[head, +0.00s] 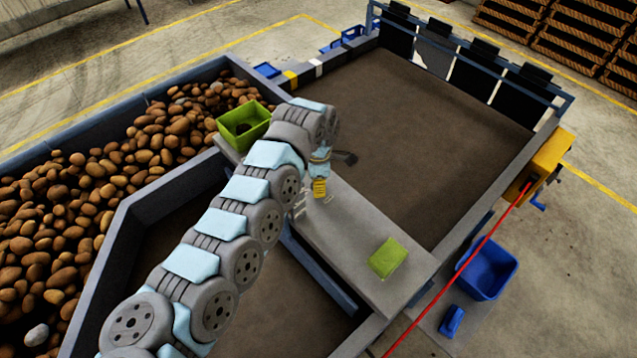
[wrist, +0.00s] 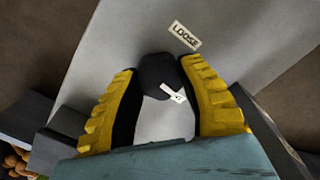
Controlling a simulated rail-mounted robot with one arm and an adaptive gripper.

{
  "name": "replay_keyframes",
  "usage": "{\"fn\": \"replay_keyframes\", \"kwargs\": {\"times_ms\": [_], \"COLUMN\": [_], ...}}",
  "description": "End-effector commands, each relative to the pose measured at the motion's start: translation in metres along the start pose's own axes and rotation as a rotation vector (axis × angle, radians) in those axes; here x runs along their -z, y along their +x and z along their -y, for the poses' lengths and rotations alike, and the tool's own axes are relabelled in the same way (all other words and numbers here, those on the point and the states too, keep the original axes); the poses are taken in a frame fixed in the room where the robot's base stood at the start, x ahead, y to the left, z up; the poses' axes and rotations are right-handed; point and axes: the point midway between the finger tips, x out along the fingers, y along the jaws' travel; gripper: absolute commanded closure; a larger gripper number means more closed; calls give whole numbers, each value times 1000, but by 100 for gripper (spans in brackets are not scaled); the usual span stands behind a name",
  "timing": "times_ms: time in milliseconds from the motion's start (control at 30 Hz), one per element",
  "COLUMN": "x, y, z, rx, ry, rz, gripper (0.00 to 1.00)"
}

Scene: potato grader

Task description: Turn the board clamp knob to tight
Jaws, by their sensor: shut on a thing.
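The board clamp knob (wrist: 155,72) is a dark, rounded piece between the fingertips of my gripper (wrist: 160,68) in the wrist view. The yellow-ridged fingers stand on either side of it, and my gripper is shut on it. A "LOOSE" label (wrist: 185,35) lies on the grey surface just beyond the knob, to its upper right. In the head view my gripper (head: 320,188) points down at the grey board (head: 350,225); the knob is hidden there.
A green bin (head: 243,125) stands at the board's far left end, and a flat green item (head: 388,257) lies near its right end. Potatoes (head: 150,150) fill the left trough. A red bar (head: 460,265) slants past a blue crate (head: 487,268) at right.

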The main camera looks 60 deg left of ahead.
Motion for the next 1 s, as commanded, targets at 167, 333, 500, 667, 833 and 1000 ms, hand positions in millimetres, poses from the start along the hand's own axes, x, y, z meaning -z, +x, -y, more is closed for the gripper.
{"fn": "replay_keyframes", "kwargs": {"times_ms": [167,333,500,667,833,1000], "x": [1,1,1,1,1,1], "y": [0,1,1,1,1,1], "z": [0,-1,-1,-1,-1,-1], "rx": [0,0,0,0,0,0], "ry": [156,284,381,439,470,478], "rz": [-1,-1,-1,-1,-1,-2], "gripper": [96,96,96,96,96,96]}}
